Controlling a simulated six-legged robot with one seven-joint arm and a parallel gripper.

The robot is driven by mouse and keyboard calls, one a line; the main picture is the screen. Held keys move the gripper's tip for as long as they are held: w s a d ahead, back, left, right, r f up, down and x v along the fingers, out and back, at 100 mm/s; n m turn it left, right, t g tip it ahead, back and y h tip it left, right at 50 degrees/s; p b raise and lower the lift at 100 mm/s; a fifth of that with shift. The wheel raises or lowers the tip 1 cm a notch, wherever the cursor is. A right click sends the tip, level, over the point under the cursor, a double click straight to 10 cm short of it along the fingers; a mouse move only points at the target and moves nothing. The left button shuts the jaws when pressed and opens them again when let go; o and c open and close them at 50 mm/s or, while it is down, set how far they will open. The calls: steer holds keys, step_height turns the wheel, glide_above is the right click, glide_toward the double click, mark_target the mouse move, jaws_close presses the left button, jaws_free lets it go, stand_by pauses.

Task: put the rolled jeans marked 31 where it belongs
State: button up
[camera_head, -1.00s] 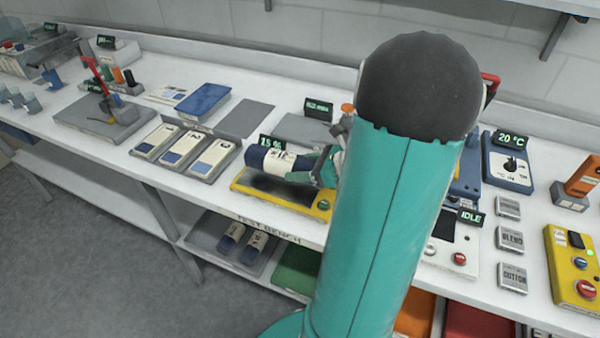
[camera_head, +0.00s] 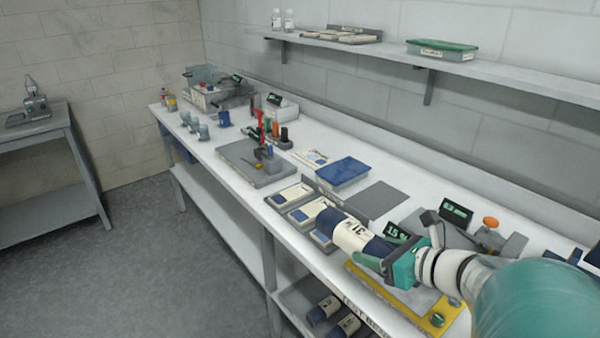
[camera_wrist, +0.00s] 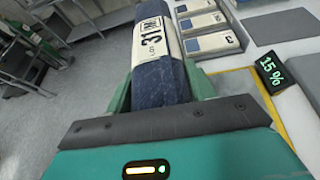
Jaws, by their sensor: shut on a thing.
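The rolled jeans marked 31 (camera_head: 354,235) are a dark blue roll with a cream band reading "LOT 31". My gripper (camera_head: 392,262) is shut on one end of the roll and holds it above the front of the bench. In the wrist view the roll (camera_wrist: 152,50) points away from me between the green fingers of my gripper (camera_wrist: 158,88). Below is the yellow-framed plate (camera_head: 385,300) with the "15 %" display (camera_head: 396,233). Two similar rolls (camera_head: 335,318) lie on the lower shelf.
Cream-labelled grey trays (camera_head: 292,194) stand left of the roll, with a blue tray (camera_head: 343,171) and grey mat (camera_head: 375,199) behind. A grey base with a red lever (camera_head: 255,163) is further left. A wall shelf (camera_head: 440,64) runs above.

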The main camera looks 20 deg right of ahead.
mark_target(325, 229)
steer(key=w, duration=0.2)
steer(key=w+a, duration=0.1)
steer(key=w, duration=0.1)
steer(key=w+a+f, duration=0.1)
steer(key=w, duration=0.2)
steer(key=shift+a, duration=0.25)
steer(key=shift+c, duration=0.2)
steer(key=shift+o, duration=0.2)
steer(key=shift+h, duration=0.3)
steer(key=x, duration=0.3)
steer(key=a+x, duration=0.1)
steer(key=x, duration=0.2)
steer(key=shift+w, duration=0.1)
steer(key=w+a+f+m, duration=0.1)
steer(key=w+a+f, duration=0.6)
steer(key=a+f, duration=0.1)
steer(key=shift+a+f+h, duration=0.2)
steer(key=shift+a+h, duration=0.2)
steer(key=shift+a, duration=0.3)
steer(key=shift+s+d, duration=0.1)
steer(key=shift+s, duration=0.1)
